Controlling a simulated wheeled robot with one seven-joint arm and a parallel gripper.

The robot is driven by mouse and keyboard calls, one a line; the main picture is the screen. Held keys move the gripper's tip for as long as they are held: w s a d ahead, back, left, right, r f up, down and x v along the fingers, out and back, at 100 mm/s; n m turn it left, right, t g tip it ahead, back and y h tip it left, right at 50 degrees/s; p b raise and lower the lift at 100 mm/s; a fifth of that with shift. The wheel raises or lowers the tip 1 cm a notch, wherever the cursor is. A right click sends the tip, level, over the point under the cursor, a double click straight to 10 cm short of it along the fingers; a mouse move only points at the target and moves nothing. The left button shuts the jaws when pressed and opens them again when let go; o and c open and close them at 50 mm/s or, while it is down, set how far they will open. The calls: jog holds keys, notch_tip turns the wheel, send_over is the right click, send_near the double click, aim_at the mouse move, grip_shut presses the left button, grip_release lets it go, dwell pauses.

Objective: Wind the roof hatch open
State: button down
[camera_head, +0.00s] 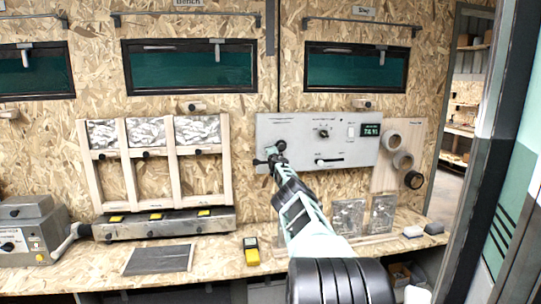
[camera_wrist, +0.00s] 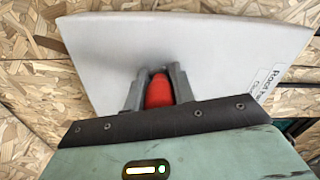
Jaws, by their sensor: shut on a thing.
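A light grey panel (camera_head: 350,155) is mounted on the chipboard wall, and it also fills the upper part of the wrist view (camera_wrist: 215,45). A white label at its right edge begins with "Roof ha" (camera_wrist: 268,85). My gripper (camera_head: 270,160) reaches to the left end of this panel. In the wrist view my gripper (camera_wrist: 158,90) is shut on a red knob (camera_wrist: 159,93), one finger on each side, close in front of the panel. The rest of the crank behind the knob is hidden. I cannot make out the roof hatch itself in either view.
The panel also bears a dial (camera_head: 323,132), a slider (camera_head: 329,161) and a small display (camera_head: 370,130). A wooden rack (camera_head: 225,150) stands to the left. Below is a workbench (camera_head: 215,262) with a yellow meter (camera_head: 251,251). A doorway opens at the right.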

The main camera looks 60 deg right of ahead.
jog(key=shift+w+r, duration=0.1)
jog(key=shift+r, duration=0.05)
jog(key=c, duration=1.2)
grip_release()
jog(key=shift+o, duration=0.2)
jog(key=s+r+p, duration=0.1)
jog(key=r+p, duration=0.1)
jog(key=p, duration=0.1)
jog(key=shift+s+a, duration=0.15)
jog(key=shift+s, duration=0.2)
jog(key=shift+s+a+f+p, duration=0.25)
jog(key=shift+a+f+p, duration=0.8)
jog(key=shift+a, duration=0.1)
jog(key=v, duration=1.4)
